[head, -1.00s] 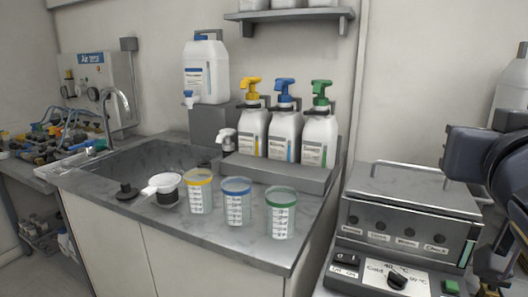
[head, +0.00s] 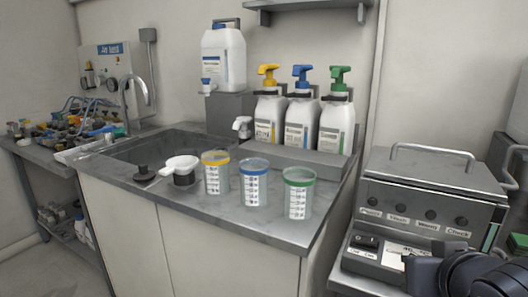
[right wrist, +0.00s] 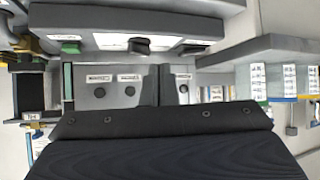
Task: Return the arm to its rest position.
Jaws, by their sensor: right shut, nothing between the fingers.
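My right arm (head: 465,272) shows as dark links at the lower right of the head view, in front of the heated unit's control panel. Its gripper cannot be made out there. In the right wrist view my right gripper (right wrist: 159,85) is shut and empty, with its fingers together before the unit's front, which has round knobs and labels. The dark wrist body fills the bottom of that view. My left gripper is in neither view.
The grey heated unit (head: 418,190) with a lid handle stands at right, close to my right arm. Yellow-, blue- and green-rimmed cups (head: 255,182) stand on the counter (head: 190,213). Pump bottles (head: 301,122) stand behind them. A sink (head: 150,150) lies at left.

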